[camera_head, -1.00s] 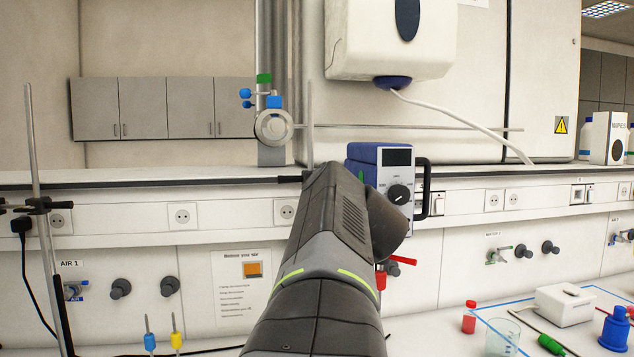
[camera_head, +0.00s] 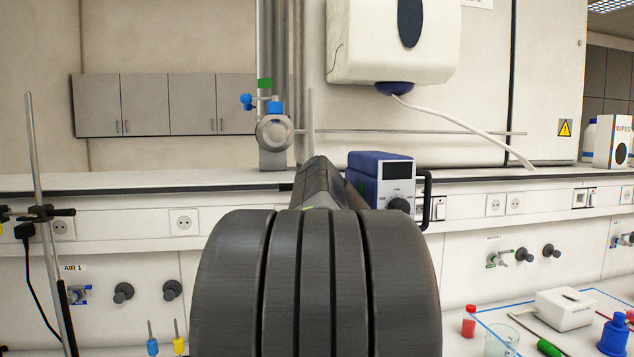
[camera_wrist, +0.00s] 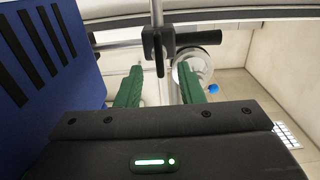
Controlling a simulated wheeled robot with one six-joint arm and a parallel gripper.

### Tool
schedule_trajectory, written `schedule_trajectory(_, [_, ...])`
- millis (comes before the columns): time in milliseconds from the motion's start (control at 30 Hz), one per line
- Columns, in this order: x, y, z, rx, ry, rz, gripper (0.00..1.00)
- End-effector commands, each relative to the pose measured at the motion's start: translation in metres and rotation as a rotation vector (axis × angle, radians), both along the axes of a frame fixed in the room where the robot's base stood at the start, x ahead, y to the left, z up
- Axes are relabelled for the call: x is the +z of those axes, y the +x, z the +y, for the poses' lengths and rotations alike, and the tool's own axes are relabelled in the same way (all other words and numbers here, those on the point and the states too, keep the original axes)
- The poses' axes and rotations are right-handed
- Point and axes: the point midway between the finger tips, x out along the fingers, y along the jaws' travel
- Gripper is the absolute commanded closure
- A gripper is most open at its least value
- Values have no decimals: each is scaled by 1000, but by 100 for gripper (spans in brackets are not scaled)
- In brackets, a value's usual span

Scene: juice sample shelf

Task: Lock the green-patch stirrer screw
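In the head view a green patch (camera_head: 265,83) sits on an upright grey post. Just below it are a blue screw knob at the left (camera_head: 247,101) and a blue block (camera_head: 275,106), above a round grey stirrer body (camera_head: 274,132). In the wrist view the round grey part (camera_wrist: 202,66) shows beyond the right finger, with a blue knob (camera_wrist: 213,88) at its edge. My gripper (camera_wrist: 160,72) is open, its two green fingers apart. A thin rod with a black clamp (camera_wrist: 158,42) appears between or beyond them; the depth is unclear. My arm hides the gripper in the head view.
A blue instrument box (camera_head: 380,180) stands on the shelf right of my arm and fills the left of the wrist view (camera_wrist: 45,75). A thin horizontal rod (camera_head: 420,132) runs right from the stirrer. A retort stand (camera_head: 37,160) is at the far left.

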Motion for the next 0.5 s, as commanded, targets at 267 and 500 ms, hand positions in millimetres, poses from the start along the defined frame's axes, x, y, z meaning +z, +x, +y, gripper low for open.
schedule_trajectory(267, [0,13,3,-1,-1,0,65])
schedule_trajectory(500, [0,13,3,0,-1,0,69])
